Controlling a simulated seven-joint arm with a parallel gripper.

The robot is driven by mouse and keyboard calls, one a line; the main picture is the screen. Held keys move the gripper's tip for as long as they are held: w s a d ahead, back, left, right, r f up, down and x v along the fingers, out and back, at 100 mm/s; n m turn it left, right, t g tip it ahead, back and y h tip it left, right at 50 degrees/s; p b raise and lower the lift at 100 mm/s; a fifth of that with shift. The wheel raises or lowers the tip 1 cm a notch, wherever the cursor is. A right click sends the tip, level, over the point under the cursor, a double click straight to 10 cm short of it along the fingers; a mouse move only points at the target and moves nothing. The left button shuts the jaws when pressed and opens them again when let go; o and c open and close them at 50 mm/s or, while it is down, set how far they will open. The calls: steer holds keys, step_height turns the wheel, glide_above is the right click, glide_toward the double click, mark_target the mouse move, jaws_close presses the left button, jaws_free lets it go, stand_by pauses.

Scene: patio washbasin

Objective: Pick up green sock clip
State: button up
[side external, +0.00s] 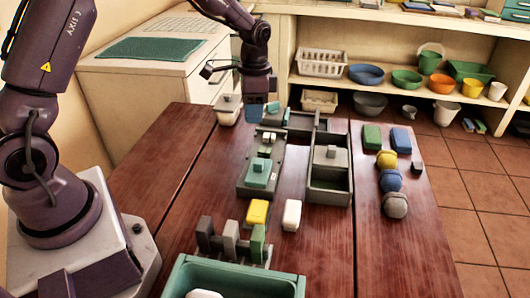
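A green upright piece (258,242) that looks like the green sock clip stands at the right end of a short row near the front of the table, beside two grey upright pieces (230,238). My gripper (255,112) points down over the back of the table, well behind that row. A blue block shape shows at its lower end. The fingers are too small and dark to tell whether they are open or shut, or whether they hold the blue shape.
A teal bin (285,284) stands at the front edge, close to the row. Yellow (257,212) and white (291,215) blocks lie just behind it. Grey trays (328,196) fill the middle. Sponges and several rounded items (391,181) lie at right. The table's left side is clear.

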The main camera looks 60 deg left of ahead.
mark_target(265, 150)
steer(key=w+f+m, duration=0.1)
steer(key=f, duration=0.3)
steer(key=w+f+m, duration=0.1)
steer(key=f, duration=0.4)
steer(key=w+a+f+m, duration=0.1)
steer(key=f+m, duration=0.1)
steer(key=f, duration=0.2)
steer(key=shift+w+f+t, duration=0.2)
steer(key=shift+w+t, duration=0.2)
steer(key=c, duration=0.5)
